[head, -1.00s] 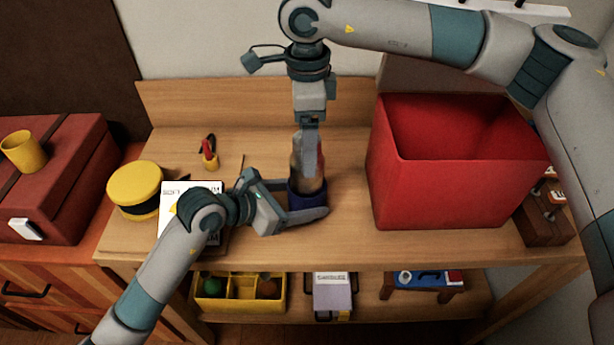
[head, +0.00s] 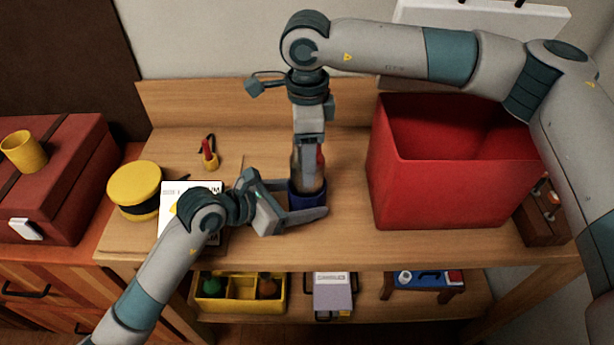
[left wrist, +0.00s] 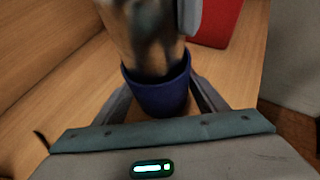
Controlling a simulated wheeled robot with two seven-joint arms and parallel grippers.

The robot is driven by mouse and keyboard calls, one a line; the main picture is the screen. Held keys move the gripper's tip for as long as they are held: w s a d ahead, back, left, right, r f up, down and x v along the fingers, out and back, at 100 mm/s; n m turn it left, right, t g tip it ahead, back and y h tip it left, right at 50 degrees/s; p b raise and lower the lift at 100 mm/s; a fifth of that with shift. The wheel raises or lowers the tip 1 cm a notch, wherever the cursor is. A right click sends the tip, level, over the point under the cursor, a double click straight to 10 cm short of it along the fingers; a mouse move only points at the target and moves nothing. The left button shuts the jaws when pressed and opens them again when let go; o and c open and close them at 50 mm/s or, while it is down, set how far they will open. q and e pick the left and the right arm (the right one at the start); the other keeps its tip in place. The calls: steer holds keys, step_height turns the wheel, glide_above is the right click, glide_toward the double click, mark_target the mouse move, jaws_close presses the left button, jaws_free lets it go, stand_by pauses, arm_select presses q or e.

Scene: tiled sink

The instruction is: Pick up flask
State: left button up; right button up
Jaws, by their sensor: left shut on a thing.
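The flask appears to be the upright brownish, glossy body (head: 312,186) standing in a dark blue cup-like base (head: 294,199) on the wooden bench. In the left wrist view the dark glossy body (left wrist: 150,45) rises out of the blue base (left wrist: 160,97). My left gripper (head: 308,206) is shut around the blue base, low at the bench top. My right gripper (head: 308,175) points straight down from above, with its fingers alongside the upper part of the flask and hiding much of it. Whether its fingers grip the flask is unclear.
A large open red bin (head: 430,190) stands close on the right. A yellow round tin (head: 135,188), a white-labelled box (head: 180,200) and a small red-and-yellow item (head: 209,155) are on the left. The shelf below holds a yellow tray (head: 240,303).

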steer(key=c, duration=0.9)
steer(key=shift+r, duration=0.1)
step_height(320, 180, up, 10)
steer(key=shift+f, duration=0.1)
arm_select(q)
steer(key=o, duration=0.9)
steer(key=shift+c, duration=0.2)
steer(key=shift+a, duration=0.1)
steer(key=v, duration=1.1)
steer(key=shift+s+a+r, duration=0.2)
steer(key=shift+s+a, duration=0.05)
